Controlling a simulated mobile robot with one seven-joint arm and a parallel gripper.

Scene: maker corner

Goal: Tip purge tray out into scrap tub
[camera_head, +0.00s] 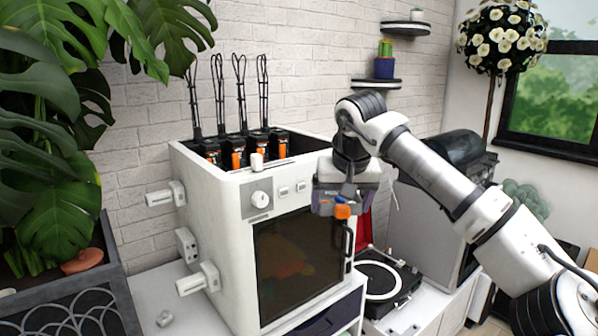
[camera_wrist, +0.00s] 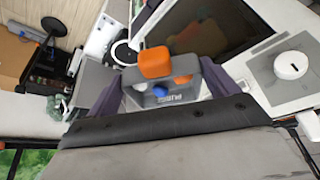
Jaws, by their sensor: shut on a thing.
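My gripper (camera_wrist: 160,90) is shut on the purge tray (camera_wrist: 186,68), a small grey tray with an orange block (camera_wrist: 155,62) at its front. Its purple-grey fingers sit at either side of the tray. Blue, white and orange bits show inside the tray, and part of a label is readable on it. In the head view the tray's orange block (camera_head: 342,211) is in front of the upper right of the white printer, held in the air. The tray's exact tilt is hard to tell. I cannot make out the scrap tub for certain in either view.
The white printer (camera_head: 225,215) has a dark door (camera_head: 295,260) and several black-and-orange units in its open top. A black device with a white ring (camera_head: 383,281) lies right of it. A grey cabinet (camera_head: 425,230) stands behind my arm. Plants (camera_head: 50,130) fill the left.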

